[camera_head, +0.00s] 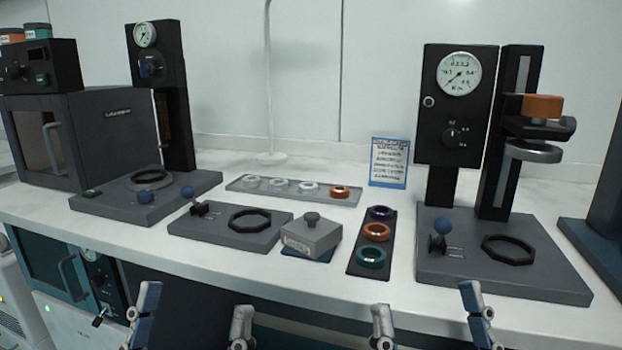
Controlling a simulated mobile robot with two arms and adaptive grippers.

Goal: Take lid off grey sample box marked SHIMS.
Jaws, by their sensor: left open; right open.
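The grey sample box (322,246) sits near the middle front of the bench, on a small dark blue base. Its grey lid (325,229) is on it, with a round dark knob (312,217) on top. A pale label on its front face is too small to read. My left gripper (196,302) is open and empty at the bottom edge, in front of the bench and left of the box. My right gripper (426,302) is open and empty at the bottom edge, right of the box. Both are apart from the box.
A grey plate with an octagonal ring (272,237) stands close left of the box. A dark tray (358,268) with purple, orange and teal rings lies close right. Behind is a grey tray (300,193) with several rings. Gauge stands rise at left (157,75) and right (450,130).

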